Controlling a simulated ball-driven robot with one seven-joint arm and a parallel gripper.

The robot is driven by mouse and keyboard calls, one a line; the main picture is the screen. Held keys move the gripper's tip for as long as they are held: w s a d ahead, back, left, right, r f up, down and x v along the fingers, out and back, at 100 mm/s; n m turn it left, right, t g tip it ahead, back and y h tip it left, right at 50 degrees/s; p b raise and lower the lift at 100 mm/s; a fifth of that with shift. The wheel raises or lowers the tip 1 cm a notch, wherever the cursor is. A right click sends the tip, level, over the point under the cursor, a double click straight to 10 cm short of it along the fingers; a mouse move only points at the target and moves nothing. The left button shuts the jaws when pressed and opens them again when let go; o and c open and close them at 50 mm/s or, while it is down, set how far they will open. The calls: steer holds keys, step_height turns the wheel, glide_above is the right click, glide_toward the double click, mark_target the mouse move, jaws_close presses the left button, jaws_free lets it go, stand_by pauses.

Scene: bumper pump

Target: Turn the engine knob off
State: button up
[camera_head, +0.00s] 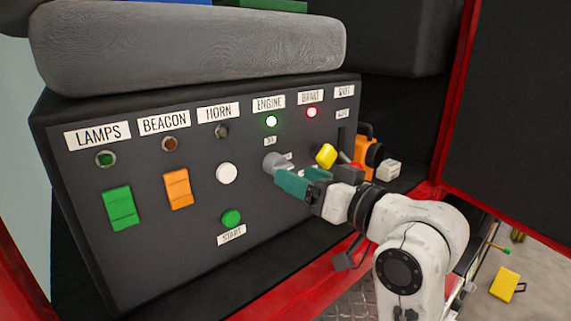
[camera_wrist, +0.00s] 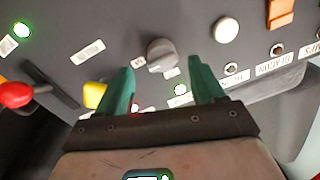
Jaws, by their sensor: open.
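In the wrist view the knob (camera_wrist: 162,54) lies between my two teal fingertips, with a visible gap on each side. My gripper (camera_head: 292,178) is open and close to the panel, and its fingers partly cover the area around the knob in the head view.
Left of the knob are a white button (camera_head: 227,173), a green START button (camera_head: 232,217), an orange switch (camera_head: 178,189) and a green switch (camera_head: 119,208). A yellow knob (camera_head: 326,156) sits close on the right, near a red-knobbed lever (camera_wrist: 14,94). A grey cushion (camera_head: 190,45) overhangs the panel.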

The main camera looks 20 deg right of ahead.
mark_target(278, 166)
steer(key=shift+p+x, duration=0.5)
steer(key=shift+x, duration=1.85)
steer(key=c, duration=1)
